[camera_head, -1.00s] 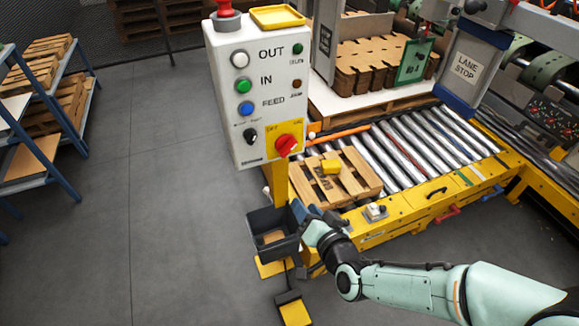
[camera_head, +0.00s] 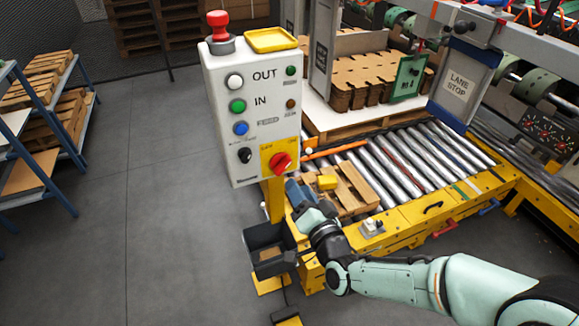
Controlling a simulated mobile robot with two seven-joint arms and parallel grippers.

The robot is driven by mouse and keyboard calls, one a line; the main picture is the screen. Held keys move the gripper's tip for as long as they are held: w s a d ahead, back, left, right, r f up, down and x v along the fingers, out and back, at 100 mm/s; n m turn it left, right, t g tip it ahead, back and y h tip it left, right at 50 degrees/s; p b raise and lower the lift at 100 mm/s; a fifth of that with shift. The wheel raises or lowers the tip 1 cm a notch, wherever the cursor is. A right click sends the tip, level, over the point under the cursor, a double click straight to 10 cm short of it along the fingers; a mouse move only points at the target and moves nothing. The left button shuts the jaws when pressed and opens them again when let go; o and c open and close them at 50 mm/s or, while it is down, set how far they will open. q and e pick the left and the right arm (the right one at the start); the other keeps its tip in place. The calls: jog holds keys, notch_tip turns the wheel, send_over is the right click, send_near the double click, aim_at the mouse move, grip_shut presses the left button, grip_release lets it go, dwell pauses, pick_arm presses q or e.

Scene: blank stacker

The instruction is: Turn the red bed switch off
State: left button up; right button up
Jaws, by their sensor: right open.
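The red bed switch (camera_head: 281,162) is a rotary knob on a yellow plate (camera_head: 267,150) at the lower right of the white control box (camera_head: 216,112). Its exact pointer direction is too small to read. My right gripper (camera_head: 296,190) is just below and slightly right of the switch, in front of the conveyor's near corner. It is open, holds nothing visible and appears apart from the switch. My left gripper is out of view.
A red mushroom button (camera_head: 218,24) and a yellow tray (camera_head: 271,40) top the box. A dark bin (camera_head: 262,238) hangs below. A wooden pallet (camera_head: 355,190) with a yellow block (camera_head: 327,182) lies on the roller conveyor (camera_head: 425,150).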

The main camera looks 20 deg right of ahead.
aim_at(286, 167)
jog(key=w, duration=0.7)
jog(key=shift+w+d+f, duration=0.1)
jog(key=shift+w+d, duration=0.1)
jog(key=shift+w, duration=0.1)
grip_shut()
